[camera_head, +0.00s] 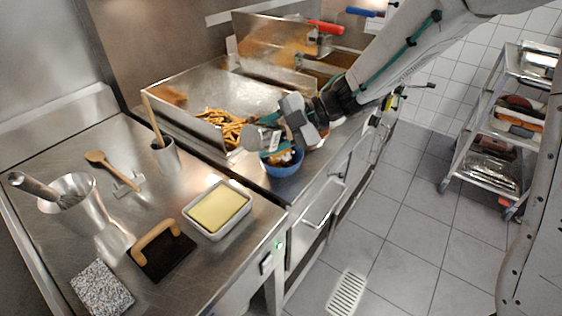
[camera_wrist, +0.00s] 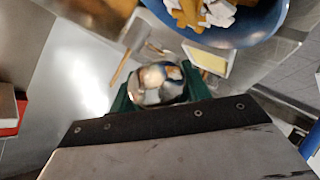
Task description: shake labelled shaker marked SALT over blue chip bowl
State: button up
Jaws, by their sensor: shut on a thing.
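My gripper (camera_head: 268,141) is over the left and back side of the blue chip bowl (camera_head: 283,168), on the counter's front edge. In the wrist view, the green fingers of my gripper (camera_wrist: 160,92) are shut on a shiny metal shaker (camera_wrist: 158,82). Its rounded, mirror-like end faces the camera. No label can be read, so I cannot tell the SALT marking. The blue bowl (camera_wrist: 235,38) also shows at the top right of the wrist view, with chips and pale pieces in it. The shaker is apart from the bowl there. In the head view my gripper partly hides the bowl.
A steel chip tray (camera_head: 190,112) with fries lies behind the bowl. Fryers with red and blue handles (camera_head: 325,27) stand beyond. A butter tub (camera_head: 219,208), scraper (camera_head: 161,250), wooden spoon (camera_head: 112,168) and metal pots occupy the left counter. A trolley (camera_head: 462,165) stands right.

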aim_at(268, 124)
notch_tip(268, 124, up, 4)
jog(key=t+h, duration=0.1)
jog(key=n+t+h, duration=0.2)
jog(key=shift+d+f, duration=0.1)
jog(key=shift+f, duration=0.15)
jog(key=shift+d, duration=0.1)
jog(key=r+t+h, duration=0.1)
jog(key=r+n+t+h, duration=0.1)
jog(key=r+n+t, duration=0.1)
jog(key=shift+w+d+r+h, duration=0.2)
jog(key=shift+w+h, duration=0.1)
jog(key=shift+h, duration=0.1)
jog(key=shift+w+d+r+n+t+h, duration=0.1)
jog(key=shift+w+r+n+t+h, duration=0.1)
jog(key=shift+r+n+t+h, duration=0.3)
jog(key=shift+w+d+r+n+t+h, duration=0.1)
jog(key=shift+w+r+n+t+h, duration=0.15)
jog(key=shift+r+t, duration=0.35)
jog(key=shift+s+f, duration=0.1)
jog(key=shift+f, duration=0.05)
